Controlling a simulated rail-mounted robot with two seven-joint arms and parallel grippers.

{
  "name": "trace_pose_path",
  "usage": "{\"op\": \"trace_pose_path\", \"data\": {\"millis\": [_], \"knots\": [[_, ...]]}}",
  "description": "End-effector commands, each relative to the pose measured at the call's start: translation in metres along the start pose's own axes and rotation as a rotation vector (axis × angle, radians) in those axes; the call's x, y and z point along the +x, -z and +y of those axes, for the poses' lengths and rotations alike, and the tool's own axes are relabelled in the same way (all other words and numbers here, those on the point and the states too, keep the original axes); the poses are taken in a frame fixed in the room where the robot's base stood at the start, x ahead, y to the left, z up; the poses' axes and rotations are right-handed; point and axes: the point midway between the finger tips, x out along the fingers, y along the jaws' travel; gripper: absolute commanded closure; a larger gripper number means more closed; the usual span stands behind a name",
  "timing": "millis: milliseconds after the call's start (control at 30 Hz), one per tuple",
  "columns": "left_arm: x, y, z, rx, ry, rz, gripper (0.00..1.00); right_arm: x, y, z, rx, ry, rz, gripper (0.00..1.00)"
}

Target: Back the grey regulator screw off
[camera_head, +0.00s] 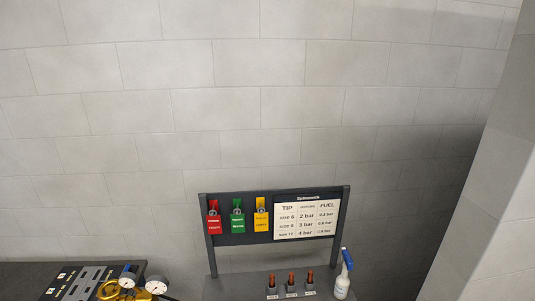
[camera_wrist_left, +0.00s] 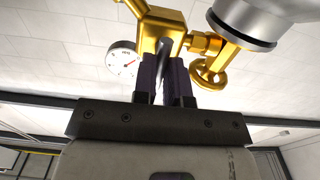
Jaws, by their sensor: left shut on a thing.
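In the left wrist view my left gripper (camera_wrist_left: 166,62) has its two dark ribbed fingers pointing up at a brass regulator body (camera_wrist_left: 165,22). The fingers are shut on a narrow dark grey piece (camera_wrist_left: 159,72), apparently the grey regulator screw, which is mostly hidden between them. A white round gauge (camera_wrist_left: 122,59) is left of the fingers and a brass handwheel (camera_wrist_left: 210,71) is right of them. In the head view brass regulator parts (camera_head: 109,291) with two white gauges show at the bottom left edge. Neither gripper can be made out there.
A dark slotted panel (camera_head: 75,286) lies at the bottom left. A rack (camera_head: 209,250) carries red, green and yellow tagged locks and a pressure chart (camera_head: 307,218). A block wall is behind.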

Motion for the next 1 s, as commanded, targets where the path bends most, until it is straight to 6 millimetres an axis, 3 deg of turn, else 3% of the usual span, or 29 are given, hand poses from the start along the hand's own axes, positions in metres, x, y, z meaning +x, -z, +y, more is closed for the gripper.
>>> {"op": "trace_pose_path", "data": {"millis": [100, 367, 633, 867, 900, 1000], "knots": [[0.0, 0.001, 0.0004, -0.098, 0.0, 0.0, 1.0, -0.0042, 0.0015, -0.0001, 0.001, 0.001, 0.001, 0.57], [0.0, 0.0005, 0.0004, -0.11, 0.0, 0.0, 1.0, -0.0037, 0.0012, 0.0, 0.001, 0.0, 0.001, 0.57], [0.0, 0.0011, 0.0001, -0.4, 0.0, 0.0, 1.0, -0.0119, 0.0033, 0.0021, -0.006, -0.005, -0.001, 0.57], [0.0, 0.0004, 0.0002, -0.421, 0.0, 0.0, 1.0, -0.0113, 0.0029, 0.0033, -0.01, -0.008, -0.001, 0.57], [0.0, 0.0004, 0.0002, -0.42, 0.0, 0.0, 0.86, -0.0113, 0.0029, 0.0033, -0.01, -0.008, -0.001, 0.57], [0.0, 0.0004, 0.0002, -0.42, 0.0, 0.0, 0.76, -0.0113, 0.0029, 0.0032, -0.009, -0.007, -0.001, 0.57]]}}
